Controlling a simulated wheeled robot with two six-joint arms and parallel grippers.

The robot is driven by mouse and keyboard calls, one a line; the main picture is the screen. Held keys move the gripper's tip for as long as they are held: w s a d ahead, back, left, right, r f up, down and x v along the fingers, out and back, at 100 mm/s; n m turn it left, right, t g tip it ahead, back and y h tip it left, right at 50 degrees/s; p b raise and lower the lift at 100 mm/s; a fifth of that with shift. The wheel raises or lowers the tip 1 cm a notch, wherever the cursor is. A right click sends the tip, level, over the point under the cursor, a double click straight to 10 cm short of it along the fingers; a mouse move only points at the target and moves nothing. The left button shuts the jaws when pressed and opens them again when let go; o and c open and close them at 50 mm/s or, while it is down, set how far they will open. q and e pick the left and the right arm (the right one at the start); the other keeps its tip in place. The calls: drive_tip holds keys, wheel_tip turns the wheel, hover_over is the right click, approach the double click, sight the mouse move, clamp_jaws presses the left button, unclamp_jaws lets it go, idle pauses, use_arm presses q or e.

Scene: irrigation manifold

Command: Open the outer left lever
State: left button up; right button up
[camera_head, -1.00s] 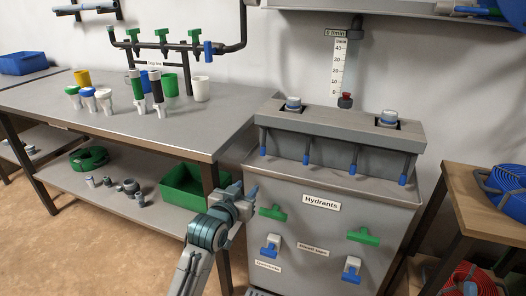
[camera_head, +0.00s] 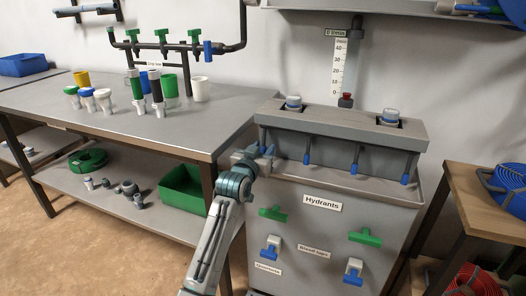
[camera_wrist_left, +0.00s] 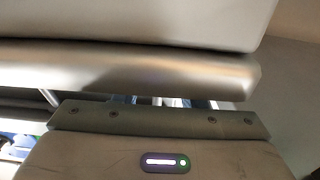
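The grey Hydrants cabinet (camera_head: 320,240) carries a raised manifold block (camera_head: 340,131) with a row of hanging rods that have blue tips. The outer left rod is mostly behind my left gripper (camera_head: 259,152), which is at the block's left end; I cannot tell whether they touch. The inner rods (camera_head: 307,157) and (camera_head: 353,166) and the far right rod (camera_head: 405,178) hang straight down. The cabinet front has two green handles (camera_head: 273,213) (camera_head: 364,237) and two blue-and-white handles (camera_head: 270,248) (camera_head: 353,271). My gripper's fingers are too unclear to judge. The left wrist view shows metal surfaces close up.
A steel workbench (camera_head: 190,128) with cups and bottles stands at the left, a green bin (camera_head: 183,190) on its shelf. A wooden stand (camera_head: 470,190) with a blue hose coil (camera_head: 508,190) is at the right. A wall pipe (camera_head: 235,47) has green and blue levers.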

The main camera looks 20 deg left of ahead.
use_arm(q)
drive_tip(key=shift+w, duration=0.35)
clamp_jaws()
